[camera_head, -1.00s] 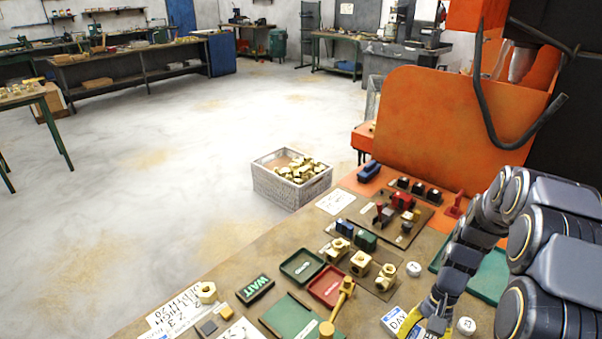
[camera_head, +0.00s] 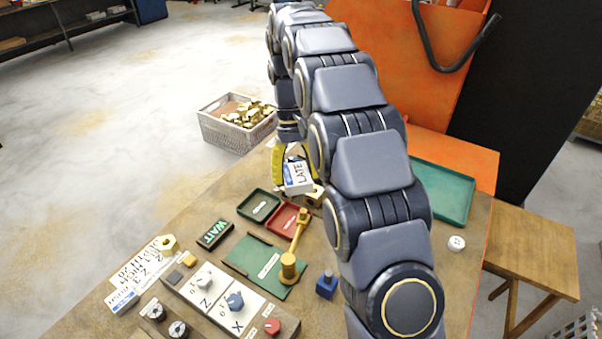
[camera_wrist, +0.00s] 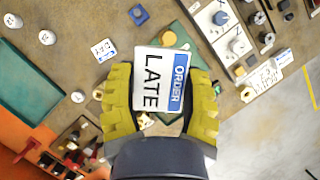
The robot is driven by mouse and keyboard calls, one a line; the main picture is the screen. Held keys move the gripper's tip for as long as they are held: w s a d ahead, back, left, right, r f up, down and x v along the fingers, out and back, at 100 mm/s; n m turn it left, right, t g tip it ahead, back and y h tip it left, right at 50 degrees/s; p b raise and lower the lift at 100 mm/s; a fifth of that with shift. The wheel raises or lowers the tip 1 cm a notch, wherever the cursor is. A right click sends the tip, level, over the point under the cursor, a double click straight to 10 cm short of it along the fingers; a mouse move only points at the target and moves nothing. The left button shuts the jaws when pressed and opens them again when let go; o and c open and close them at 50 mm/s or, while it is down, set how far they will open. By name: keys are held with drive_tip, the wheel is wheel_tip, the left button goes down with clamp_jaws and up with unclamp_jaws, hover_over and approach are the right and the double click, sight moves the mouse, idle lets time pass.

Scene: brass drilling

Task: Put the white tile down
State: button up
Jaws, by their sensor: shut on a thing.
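The white tile (camera_wrist: 148,88), with a blue band and the words ORDER and LATE, is held between the yellow fingers of my gripper (camera_wrist: 158,82) in the wrist view. The printed face is toward the wrist camera. In the head view the white tile (camera_head: 298,177) hangs tilted under my gripper (camera_head: 290,182), which is shut on it. It appears above the bench (camera_head: 185,215), beyond the red tray (camera_head: 284,216). My arm hides much of the bench behind and right of the tile.
A basket of brass parts (camera_head: 238,125) stands beyond the bench edge. A small DAY tile (camera_wrist: 104,50) lies on the bench. A teal tray (camera_head: 443,192) is at right.

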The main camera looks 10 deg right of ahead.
drive_tip(key=w+d+f+m+y, duration=0.2)
drive_tip(key=w+d+f+m, duration=0.2)
drive_tip(key=w+f+m, duration=0.15)
drive_tip(key=m+t+y, duration=0.1)
drive_tip(key=m, duration=0.2)
hover_over(323, 236)
wheel_tip(323, 236, down, 5)
drive_tip(key=shift+m, duration=0.25)
drive_tip(key=f, duration=1.2)
drive_tip(key=shift+w+d+f, duration=0.2)
drive_tip(key=shift+d+f, duration=0.1)
drive_tip(key=shift+f, duration=0.05)
drive_tip(key=shift+w+f, duration=0.1)
drive_tip(key=shift+f, duration=2.35)
drive_tip(key=shift+f, duration=0.15)
drive_tip(key=o, duration=0.8)
